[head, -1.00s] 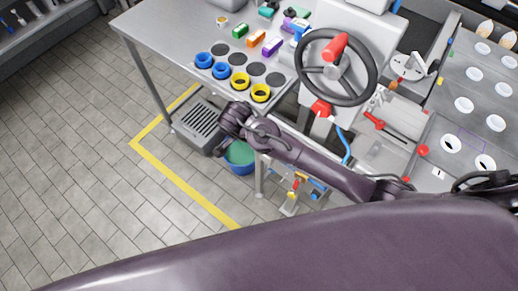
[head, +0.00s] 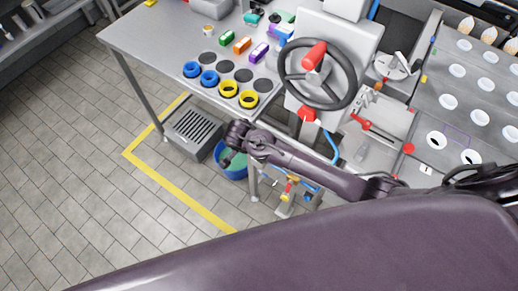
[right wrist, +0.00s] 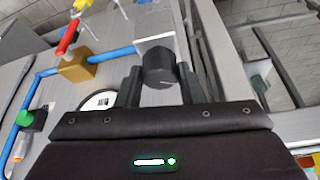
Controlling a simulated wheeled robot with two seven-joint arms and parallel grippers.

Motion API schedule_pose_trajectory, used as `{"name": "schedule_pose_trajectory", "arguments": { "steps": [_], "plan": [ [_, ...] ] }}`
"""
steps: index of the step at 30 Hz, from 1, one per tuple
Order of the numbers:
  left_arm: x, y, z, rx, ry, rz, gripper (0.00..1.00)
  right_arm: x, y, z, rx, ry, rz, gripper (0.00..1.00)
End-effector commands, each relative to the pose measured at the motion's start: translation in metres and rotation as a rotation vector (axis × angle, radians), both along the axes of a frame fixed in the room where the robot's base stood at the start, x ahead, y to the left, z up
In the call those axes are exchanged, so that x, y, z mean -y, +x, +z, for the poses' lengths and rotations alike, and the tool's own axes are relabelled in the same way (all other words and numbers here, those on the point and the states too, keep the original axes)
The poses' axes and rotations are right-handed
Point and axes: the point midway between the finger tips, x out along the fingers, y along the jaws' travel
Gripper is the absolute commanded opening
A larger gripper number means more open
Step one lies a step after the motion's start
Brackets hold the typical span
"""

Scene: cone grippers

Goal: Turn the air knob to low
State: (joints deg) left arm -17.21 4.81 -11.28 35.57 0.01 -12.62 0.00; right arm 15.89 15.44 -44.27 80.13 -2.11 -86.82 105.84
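A black round knob (right wrist: 158,66), probably the air knob, stands out from a pale plate in the right wrist view. A light line marks its face. My right gripper (right wrist: 159,78) is open, with one dark finger on each side of the knob. I cannot tell whether the fingers touch it. The knob cannot be made out there. My left gripper is not in view.
A brass block (right wrist: 77,66) on a blue pipe has a red lever (right wrist: 68,37). A round white gauge (right wrist: 98,100) and a green knob (right wrist: 31,119) are left of my gripper.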

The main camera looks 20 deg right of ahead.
Motion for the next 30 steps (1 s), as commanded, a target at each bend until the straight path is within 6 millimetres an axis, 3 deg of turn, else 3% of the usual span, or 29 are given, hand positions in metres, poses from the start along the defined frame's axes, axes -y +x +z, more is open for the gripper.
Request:
{"name": "schedule_pose_trajectory", "arguments": {
  "steps": [1,5,18,27,28,30],
  "plan": [
    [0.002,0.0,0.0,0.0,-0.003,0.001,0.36,0.0,0.0,0.0,0.0,0.0,0.0,0.28],
    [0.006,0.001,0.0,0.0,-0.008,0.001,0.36,0.0,0.0,0.0,0.0,0.0,0.0,0.11],
    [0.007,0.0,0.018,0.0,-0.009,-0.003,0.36,0.001,-0.002,0.001,-0.002,0.0,0.26,0.11],
    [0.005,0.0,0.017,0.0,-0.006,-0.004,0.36,0.001,-0.001,0.0,-0.001,0.0,0.273,0.11],
    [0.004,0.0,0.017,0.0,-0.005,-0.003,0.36,0.001,-0.001,0.0,-0.001,-0.001,0.272,0.36],
    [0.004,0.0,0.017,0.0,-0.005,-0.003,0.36,0.001,-0.001,0.0,-0.001,-0.001,0.271,0.45]
  ]
}}
